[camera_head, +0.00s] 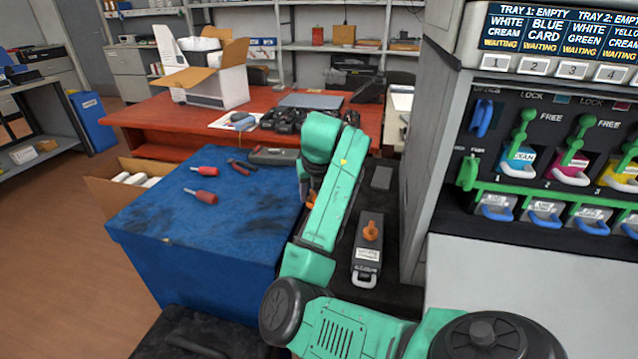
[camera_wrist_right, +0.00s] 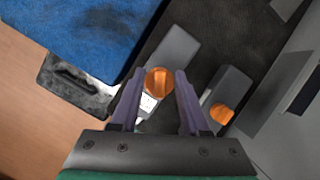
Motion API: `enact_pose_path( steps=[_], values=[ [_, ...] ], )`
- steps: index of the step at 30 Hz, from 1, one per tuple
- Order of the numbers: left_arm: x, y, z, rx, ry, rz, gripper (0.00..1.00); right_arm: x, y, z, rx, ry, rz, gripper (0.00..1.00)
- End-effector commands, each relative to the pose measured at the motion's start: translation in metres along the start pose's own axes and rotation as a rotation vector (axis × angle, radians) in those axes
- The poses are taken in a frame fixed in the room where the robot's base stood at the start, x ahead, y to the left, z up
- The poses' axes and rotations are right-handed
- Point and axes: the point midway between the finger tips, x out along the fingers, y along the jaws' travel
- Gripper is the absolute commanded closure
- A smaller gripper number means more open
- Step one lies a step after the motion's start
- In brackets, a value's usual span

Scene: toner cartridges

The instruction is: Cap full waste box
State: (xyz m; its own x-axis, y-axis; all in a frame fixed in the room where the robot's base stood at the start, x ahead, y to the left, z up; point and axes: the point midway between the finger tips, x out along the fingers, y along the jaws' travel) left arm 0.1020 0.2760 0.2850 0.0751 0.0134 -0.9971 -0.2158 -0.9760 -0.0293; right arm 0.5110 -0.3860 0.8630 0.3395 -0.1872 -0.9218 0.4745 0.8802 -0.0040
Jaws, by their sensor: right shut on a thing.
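My right gripper (camera_wrist_right: 157,88) has its two purple fingers on either side of an orange cap (camera_wrist_right: 158,82) and is shut on it. Below the cap lies a grey waste box (camera_wrist_right: 178,46) with a white label, on the dark surface. I cannot tell whether the cap is seated in this box. In the head view my green arm hides most of this; only a bit of orange (camera_head: 312,197) shows beside it. A second grey box (camera_head: 368,263) with an orange cap (camera_head: 371,231) stands to the right; it also shows in the wrist view (camera_wrist_right: 232,85). My left gripper is not in view.
A blue-covered bench (camera_head: 205,215) with red-handled screwdrivers and pliers lies left. The printer (camera_head: 415,180), with coloured cartridges, closes off the right side. A small dark block (camera_head: 381,178) lies behind the second box. A dark case with a handle (camera_head: 190,335) is at the front.

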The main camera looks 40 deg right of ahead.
Motion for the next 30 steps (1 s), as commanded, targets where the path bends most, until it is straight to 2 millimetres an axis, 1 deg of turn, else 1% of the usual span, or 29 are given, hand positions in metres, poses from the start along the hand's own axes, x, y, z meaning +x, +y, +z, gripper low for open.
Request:
enact_pose_path(
  steps=[2, 8, 11, 14, 16, 20, 30],
  values=[
    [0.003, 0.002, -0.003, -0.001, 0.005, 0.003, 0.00, 0.004, 0.000, -0.002, 0.000, 0.001, -0.001, 1.00],
    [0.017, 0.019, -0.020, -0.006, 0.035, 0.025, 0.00, 0.023, 0.000, -0.010, 0.002, 0.002, -0.001, 1.00],
    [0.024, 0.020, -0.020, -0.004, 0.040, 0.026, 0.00, 0.035, -0.001, -0.015, 0.002, 0.002, -0.002, 1.00],
    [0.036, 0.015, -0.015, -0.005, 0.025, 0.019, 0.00, 0.049, 0.000, -0.020, 0.003, -0.001, 0.000, 1.00],
    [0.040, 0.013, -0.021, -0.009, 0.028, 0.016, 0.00, 0.055, 0.000, -0.022, 0.003, -0.001, 0.000, 1.00],
    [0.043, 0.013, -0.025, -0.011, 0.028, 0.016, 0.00, 0.059, -0.001, -0.024, 0.004, 0.000, -0.001, 1.00],
    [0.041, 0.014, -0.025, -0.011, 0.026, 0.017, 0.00, 0.058, -0.001, -0.024, 0.004, 0.000, -0.001, 1.00]
  ],
)
